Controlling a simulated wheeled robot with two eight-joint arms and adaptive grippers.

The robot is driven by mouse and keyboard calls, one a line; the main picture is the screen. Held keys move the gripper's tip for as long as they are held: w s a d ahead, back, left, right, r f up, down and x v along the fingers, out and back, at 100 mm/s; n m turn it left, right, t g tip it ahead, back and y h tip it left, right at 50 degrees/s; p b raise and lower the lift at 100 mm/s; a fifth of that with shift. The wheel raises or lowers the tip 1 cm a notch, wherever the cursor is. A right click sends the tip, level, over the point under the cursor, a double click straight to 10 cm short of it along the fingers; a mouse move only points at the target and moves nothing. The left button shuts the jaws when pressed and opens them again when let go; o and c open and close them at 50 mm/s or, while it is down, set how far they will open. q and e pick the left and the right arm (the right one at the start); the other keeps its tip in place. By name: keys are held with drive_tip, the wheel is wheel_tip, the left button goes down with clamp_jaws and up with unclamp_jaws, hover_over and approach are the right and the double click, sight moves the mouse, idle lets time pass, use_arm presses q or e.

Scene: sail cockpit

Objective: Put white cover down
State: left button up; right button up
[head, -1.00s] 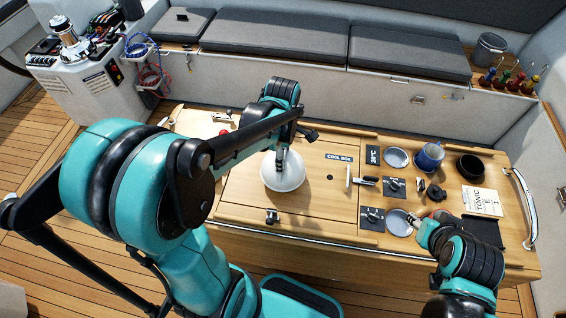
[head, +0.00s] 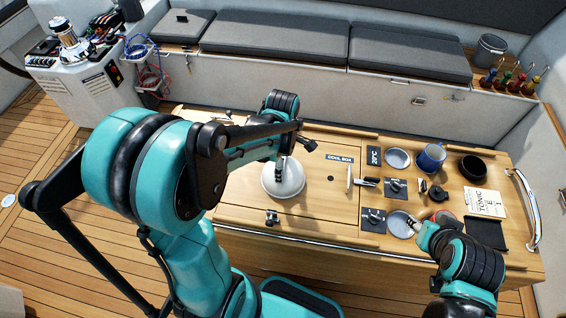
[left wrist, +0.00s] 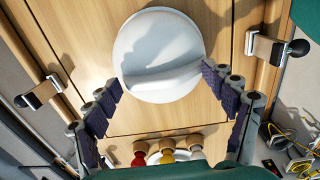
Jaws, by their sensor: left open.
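The white cover (head: 283,178) is a round dome with a raised ridge. It lies on the left part of the wooden cockpit table top, and it also shows in the left wrist view (left wrist: 160,54).
A blue mug (head: 431,157), a black bowl (head: 472,167) and a tonic booklet (head: 485,203) stand on the right side of the table. An upright latch (head: 349,178) stands right of the cover. The wood between cover and latch is clear.

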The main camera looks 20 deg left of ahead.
use_arm(q)
drive_tip(key=shift+r, duration=0.1)
drive_tip(key=shift+r, duration=0.25)
wheel_tip(320, 180, up, 11)
drive_tip(key=p, duration=0.3)
drive_tip(key=s+d+r+m+t, duration=0.1)
drive_tip(key=s+d+m+t, duration=0.1)
drive_tip(key=m, duration=0.8)
drive_tip(key=s+d+r+m+t, duration=0.1)
drive_tip(key=s+m+t, duration=0.4)
drive_tip(key=m, duration=0.5)
drive_tip(key=shift+s+d+m, duration=0.4)
drive_tip(key=shift+s+d, duration=0.1)
drive_tip(key=shift+s, duration=0.1)
drive_tip(key=shift+s+f, duration=0.1)
